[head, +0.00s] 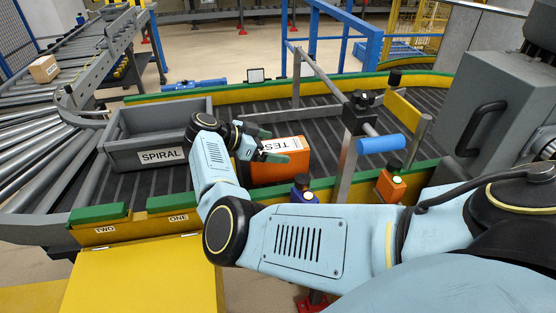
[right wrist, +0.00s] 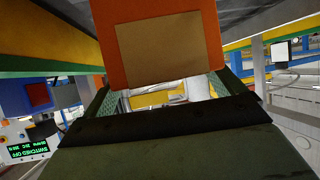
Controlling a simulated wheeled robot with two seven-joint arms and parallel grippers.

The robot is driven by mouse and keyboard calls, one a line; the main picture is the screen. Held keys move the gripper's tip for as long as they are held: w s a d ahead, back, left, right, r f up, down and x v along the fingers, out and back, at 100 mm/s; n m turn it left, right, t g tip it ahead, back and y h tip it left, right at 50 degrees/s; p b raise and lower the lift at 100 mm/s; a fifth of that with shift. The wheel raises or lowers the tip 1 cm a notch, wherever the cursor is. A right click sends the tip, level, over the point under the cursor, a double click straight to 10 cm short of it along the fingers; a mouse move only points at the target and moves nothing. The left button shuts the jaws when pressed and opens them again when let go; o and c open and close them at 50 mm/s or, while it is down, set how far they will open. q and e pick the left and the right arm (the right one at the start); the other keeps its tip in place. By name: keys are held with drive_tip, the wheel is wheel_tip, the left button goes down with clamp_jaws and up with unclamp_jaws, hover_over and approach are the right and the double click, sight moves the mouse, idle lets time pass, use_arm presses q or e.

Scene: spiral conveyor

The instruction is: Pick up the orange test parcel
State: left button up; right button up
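The orange test parcel (head: 291,172), with a white TEST label on top, lies on the dark conveyor belt right of the grey tote. My right gripper (head: 279,146) is at the parcel's left end, its two green fingers spread apart. One finger shows near the parcel's far edge and the other in front of its top. In the right wrist view the parcel (right wrist: 108,62) fills the top middle, with a tan patch on its face. The open fingers show below it, left and right; I cannot tell whether they touch it. My left gripper is not in view.
A grey tote (head: 160,157) marked SPIRAL stands on the belt (head: 330,128). Yellow-green side rails border it. Blue and orange sensors (head: 391,186) sit on the near rail. A cardboard box (head: 44,69) lies on rollers far left.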

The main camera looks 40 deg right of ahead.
drive_tip(key=c, duration=1.7)
drive_tip(key=shift+c, duration=0.3)
drive_tip(key=shift+r, duration=0.15)
drive_tip(key=shift+r, duration=0.35)
drive_tip(key=shift+c, duration=0.8)
wheel_tip(320, 180, up, 17)
drive_tip(key=p, duration=0.2)
drive_tip(key=shift+r, duration=0.1)
drive_tip(key=o, duration=1.2)
drive_tip(key=shift+d, duration=0.1)
drive_tip(key=c, duration=0.3)
